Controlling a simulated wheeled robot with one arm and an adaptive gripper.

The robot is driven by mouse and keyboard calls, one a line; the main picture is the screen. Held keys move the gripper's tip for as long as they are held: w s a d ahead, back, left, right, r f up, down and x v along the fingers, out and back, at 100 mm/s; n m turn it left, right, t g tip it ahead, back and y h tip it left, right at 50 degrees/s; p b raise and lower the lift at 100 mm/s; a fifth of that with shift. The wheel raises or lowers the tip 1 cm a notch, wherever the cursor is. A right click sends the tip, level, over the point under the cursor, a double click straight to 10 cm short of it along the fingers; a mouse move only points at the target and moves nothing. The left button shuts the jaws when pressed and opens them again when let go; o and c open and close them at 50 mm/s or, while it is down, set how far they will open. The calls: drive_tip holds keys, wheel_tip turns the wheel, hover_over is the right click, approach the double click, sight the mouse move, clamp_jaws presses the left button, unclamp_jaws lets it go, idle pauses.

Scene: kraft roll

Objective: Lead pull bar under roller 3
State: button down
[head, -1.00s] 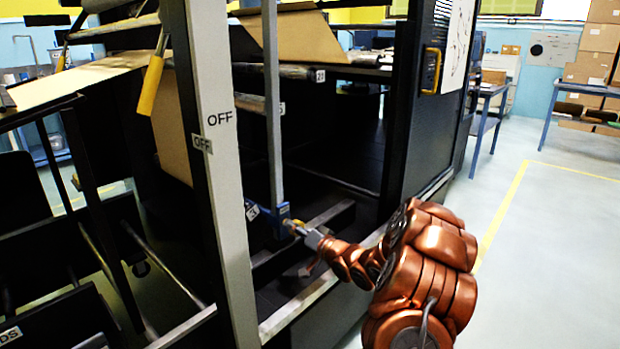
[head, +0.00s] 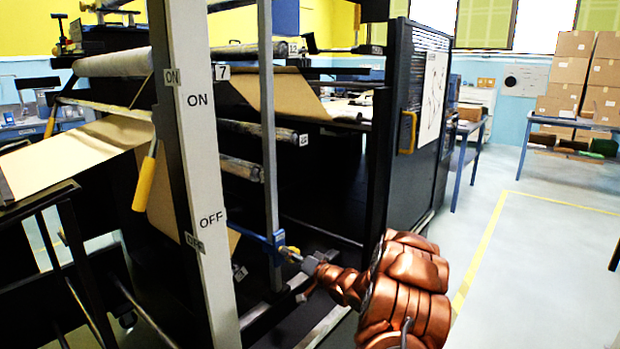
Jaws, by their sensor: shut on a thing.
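A blue bar (head: 250,233), which looks like the pull bar, runs inside the machine beside a grey upright. Its near end has a blue block and a yellow piece. My gripper (head: 291,252) is at that near end, shut on the bar; its fingers are small and partly unclear. Brown kraft paper (head: 233,242) shows just behind the bar, and the white post hides the rest of the bar. A small tagged roller end (head: 240,272) sits below the bar; its number is too small to read surely, so I cannot tell whether it is roller 3.
The white post (head: 195,160) marked ON and OFF stands close left of the bar. The grey upright (head: 268,130) is right beside it. Higher rollers (head: 240,168) and a yellow-handled lever (head: 146,180) are near. A dark door (head: 418,130) stands right; the floor (head: 540,270) beyond is clear.

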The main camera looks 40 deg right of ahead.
drive_tip(key=w+d+r+p, duration=0.1)
drive_tip(key=d+r+p, duration=0.3)
drive_tip(key=r+p, duration=0.5)
drive_tip(key=w+d+r+p, duration=0.1)
drive_tip(key=d+r+p, duration=0.3)
drive_tip(key=r+p, duration=0.6)
drive_tip(key=shift+d+r+p, duration=0.2)
drive_tip(key=shift+r+p, duration=0.05)
drive_tip(key=shift+p, duration=0.4)
